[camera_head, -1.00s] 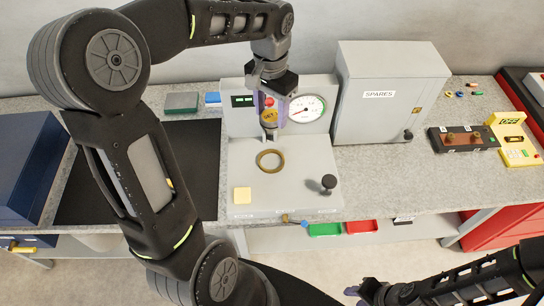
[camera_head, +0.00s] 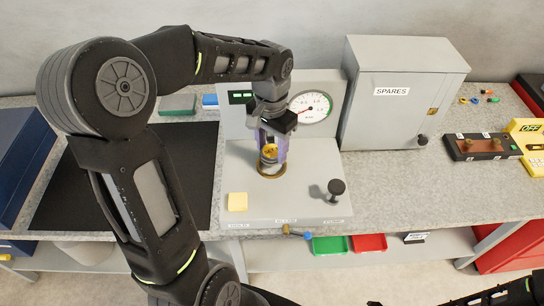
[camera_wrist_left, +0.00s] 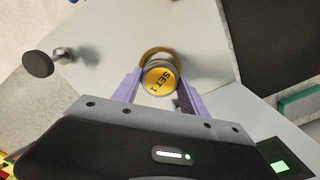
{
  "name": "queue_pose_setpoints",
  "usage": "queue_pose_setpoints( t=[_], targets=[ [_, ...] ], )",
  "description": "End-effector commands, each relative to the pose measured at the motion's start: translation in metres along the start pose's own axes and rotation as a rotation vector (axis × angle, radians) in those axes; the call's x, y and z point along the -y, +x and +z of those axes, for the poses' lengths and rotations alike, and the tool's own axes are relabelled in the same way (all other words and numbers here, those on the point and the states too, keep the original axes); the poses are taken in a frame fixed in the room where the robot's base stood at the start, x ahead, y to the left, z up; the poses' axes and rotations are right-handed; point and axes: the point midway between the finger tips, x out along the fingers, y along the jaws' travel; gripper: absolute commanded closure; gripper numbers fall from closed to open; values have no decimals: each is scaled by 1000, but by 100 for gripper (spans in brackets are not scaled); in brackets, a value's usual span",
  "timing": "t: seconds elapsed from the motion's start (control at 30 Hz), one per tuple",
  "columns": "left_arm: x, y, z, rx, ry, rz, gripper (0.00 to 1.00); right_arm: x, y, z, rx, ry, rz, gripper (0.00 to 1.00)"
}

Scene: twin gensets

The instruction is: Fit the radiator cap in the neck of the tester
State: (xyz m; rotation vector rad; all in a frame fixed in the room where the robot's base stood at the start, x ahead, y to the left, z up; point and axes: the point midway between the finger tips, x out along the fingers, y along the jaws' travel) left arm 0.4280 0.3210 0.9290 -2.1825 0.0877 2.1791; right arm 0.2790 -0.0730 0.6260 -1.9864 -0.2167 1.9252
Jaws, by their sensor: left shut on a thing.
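The radiator cap (camera_head: 270,151) is a small round piece with a yellow top; its "SET 1" label reads in the left wrist view (camera_wrist_left: 160,80). My left gripper (camera_head: 270,154) points down and is shut on the cap, with its purple fingers on either side. The tester (camera_head: 225,181) is a light grey unit with a dial gauge. Its neck, a brass ring (camera_head: 263,172), lies right under the cap, and its rim shows beyond the cap in the left wrist view (camera_wrist_left: 158,50). I cannot tell whether the cap touches the neck. My right gripper is out of view.
A black knob (camera_head: 337,187) stands on the tester's right, and a yellow square (camera_head: 237,201) lies at its front left. A grey SPARES cabinet (camera_head: 390,115) stands at right behind. A black mat (camera_head: 190,185) lies left. Green (camera_head: 330,245) and red trays sit below.

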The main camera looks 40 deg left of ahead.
Motion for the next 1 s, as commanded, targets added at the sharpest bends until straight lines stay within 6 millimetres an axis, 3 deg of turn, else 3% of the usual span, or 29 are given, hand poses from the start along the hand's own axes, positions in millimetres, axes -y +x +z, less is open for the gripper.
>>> queue_pose_setpoints(
  t=[0.03, 0.2, 0.63, 0.67, 0.9, 1.0],
  targets=[
    [0, 15, 1, 1, 0, 0, 92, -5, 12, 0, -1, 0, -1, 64],
    [1, 36, 4, 1, -1, 0, 92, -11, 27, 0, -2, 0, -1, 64],
    [1, 38, 5, 1, 0, 0, 92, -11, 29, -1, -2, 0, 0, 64],
    [1, 38, 5, 1, 0, 0, 48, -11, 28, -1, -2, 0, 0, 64],
    [1, 37, 5, 1, 0, 0, 28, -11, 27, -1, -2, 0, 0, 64],
    [1, 37, 5, 1, 0, 0, 27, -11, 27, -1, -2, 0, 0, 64]
  ],
)
